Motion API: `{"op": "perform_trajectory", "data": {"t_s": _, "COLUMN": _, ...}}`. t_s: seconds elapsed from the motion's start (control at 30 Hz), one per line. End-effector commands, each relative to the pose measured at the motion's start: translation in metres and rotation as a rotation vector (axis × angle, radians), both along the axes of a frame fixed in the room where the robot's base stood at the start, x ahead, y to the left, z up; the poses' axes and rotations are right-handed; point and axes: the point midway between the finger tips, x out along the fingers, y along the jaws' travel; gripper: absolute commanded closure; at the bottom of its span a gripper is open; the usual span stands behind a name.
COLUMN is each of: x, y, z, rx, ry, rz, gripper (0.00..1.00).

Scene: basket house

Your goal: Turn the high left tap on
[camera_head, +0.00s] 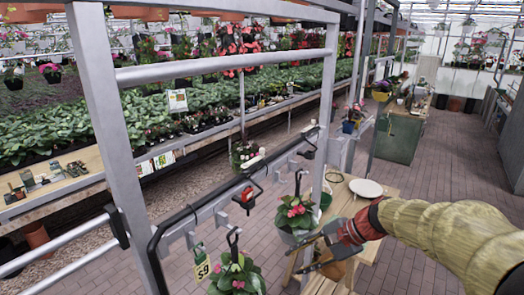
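No tap is plain to see. On the metal rail, a small red and black fitting (246,196) sits at the left and a similar one (307,150) sits farther along it; both are too small to identify as taps. My gripper (318,248) is at the lower right, at the end of my wrapped arm, with dark fingers and a red part behind them. Its fingers look spread apart, with nothing clearly held between them.
A grey metal frame (105,130) stands close in front. Potted pink flowers (295,214) and a tagged plant (237,275) hang from the rail. A wooden table (385,192) with a white plate (366,188) is behind my gripper. Brick floor (425,210) lies open at right.

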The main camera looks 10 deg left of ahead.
Motion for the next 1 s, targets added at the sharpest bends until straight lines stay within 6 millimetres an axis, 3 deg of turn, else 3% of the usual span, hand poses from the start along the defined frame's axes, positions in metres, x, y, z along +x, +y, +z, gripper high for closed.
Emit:
{"op": "perform_trajectory", "data": {"t_s": 0.1, "x": 0.056, "y": 0.024, "z": 0.040, "rx": 0.201, "ry": 0.105, "rz": -0.155, "gripper": 0.68}}
{"op": "perform_trajectory", "data": {"t_s": 0.3, "x": 0.141, "y": 0.051, "z": 0.111, "rx": 0.575, "ry": 0.279, "rz": -0.377, "gripper": 0.68}}
{"op": "perform_trajectory", "data": {"t_s": 0.4, "x": 0.168, "y": 0.056, "z": 0.161, "rx": 0.757, "ry": 0.350, "rz": -0.438, "gripper": 0.68}}
{"op": "perform_trajectory", "data": {"t_s": 0.53, "x": 0.183, "y": 0.057, "z": 0.218, "rx": 0.942, "ry": 0.458, "rz": -0.479, "gripper": 0.68}}
{"op": "perform_trajectory", "data": {"t_s": 0.77, "x": 0.181, "y": 0.061, "z": 0.226, "rx": 0.990, "ry": 0.580, "rz": -0.510, "gripper": 0.68}}
{"op": "perform_trajectory", "data": {"t_s": 1.0, "x": 0.191, "y": 0.091, "z": 0.227, "rx": 0.987, "ry": 0.581, "rz": -0.510, "gripper": 0.68}}
